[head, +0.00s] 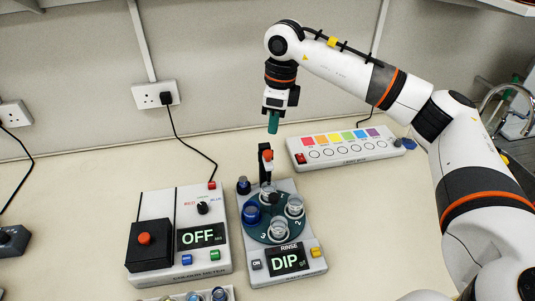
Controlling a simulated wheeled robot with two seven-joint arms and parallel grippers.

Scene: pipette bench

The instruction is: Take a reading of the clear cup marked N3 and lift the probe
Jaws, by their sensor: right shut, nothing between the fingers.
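The dipping unit (291,253) stands on the bench and its display reads DIP under the word RINSE. Its dark green turntable (268,216) carries clear cups (294,205) (278,229) and a blue one (251,215). Numbers 2 and 3 show on the turntable, but no N3 mark on a cup is legible. The probe post (265,172), black with an orange-red top, stands at the turntable's back edge; the probe's tip cannot be made out. My right gripper (273,122) is shut and empty, pointing down above and behind the post, apart from it. My left gripper is out of view.
A meter (160,201) at left reads OFF, with a red button on a black box and a knob. A dark blue vial (243,185) sits on the unit's back left. A white strip (341,162) with coloured squares lies behind right. Vials show at the bottom edge.

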